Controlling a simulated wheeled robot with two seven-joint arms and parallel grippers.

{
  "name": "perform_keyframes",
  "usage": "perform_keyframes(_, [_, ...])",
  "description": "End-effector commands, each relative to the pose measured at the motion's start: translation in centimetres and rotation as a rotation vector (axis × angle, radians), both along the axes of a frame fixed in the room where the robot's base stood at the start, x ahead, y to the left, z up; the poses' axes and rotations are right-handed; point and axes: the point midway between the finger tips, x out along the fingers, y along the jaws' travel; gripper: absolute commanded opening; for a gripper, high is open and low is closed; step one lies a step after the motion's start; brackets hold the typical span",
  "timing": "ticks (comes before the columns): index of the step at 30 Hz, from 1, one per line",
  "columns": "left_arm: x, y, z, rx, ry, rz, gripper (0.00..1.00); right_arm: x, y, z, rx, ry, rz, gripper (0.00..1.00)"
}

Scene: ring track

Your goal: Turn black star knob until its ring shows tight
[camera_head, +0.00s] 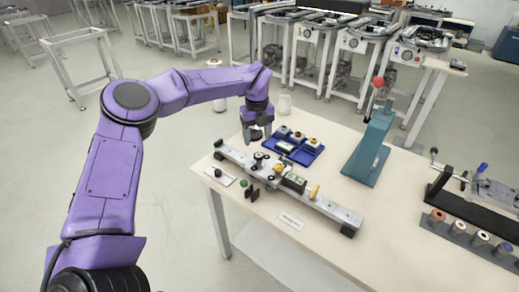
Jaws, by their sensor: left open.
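A long grey rail fixture (325,204) lies across the light table, with small clamps and knobs on it. A small black round knob (258,156) is near the rail's left part. Another black knob (218,172) sits by a white plate at the table's left edge. I cannot tell which is the star knob, and no ring colour or mark can be read. My purple left arm comes in from the left. Its left gripper (256,136) points down, open and empty, a little above and behind the rail's left part, apart from the knobs. My right gripper is not in view.
A blue tray (309,158) with several small parts lies just right of the left gripper. A teal lever press (370,145) stands further right.

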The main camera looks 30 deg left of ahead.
Motion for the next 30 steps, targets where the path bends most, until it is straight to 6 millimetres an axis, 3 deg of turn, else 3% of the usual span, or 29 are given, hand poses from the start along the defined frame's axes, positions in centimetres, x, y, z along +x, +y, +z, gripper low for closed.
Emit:
perform_keyframes(6, [0.0,-0.2,-4.6,0.002,0.003,-0.006,0.65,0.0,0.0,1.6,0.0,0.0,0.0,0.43])
perform_keyframes(9, [0.0,-0.1,-5.9,0.003,0.003,-0.004,0.65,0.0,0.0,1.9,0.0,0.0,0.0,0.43])
perform_keyframes(19, [0.0,0.0,-7.0,0.004,0.0,-0.003,0.65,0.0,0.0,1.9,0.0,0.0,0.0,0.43])
perform_keyframes(20, [0.0,0.0,-7.0,0.004,0.0,-0.003,0.62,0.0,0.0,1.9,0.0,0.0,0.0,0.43])
perform_keyframes(24, [0.0,0.1,-6.9,0.004,0.0,-0.003,0.16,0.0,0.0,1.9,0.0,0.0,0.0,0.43])
perform_keyframes(25, [0.0,0.1,-6.9,0.004,0.0,-0.003,0.09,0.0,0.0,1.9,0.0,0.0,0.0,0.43])
perform_keyframes(30, [0.0,0.1,-6.9,0.004,-0.001,-0.006,0.09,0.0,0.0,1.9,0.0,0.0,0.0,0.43])
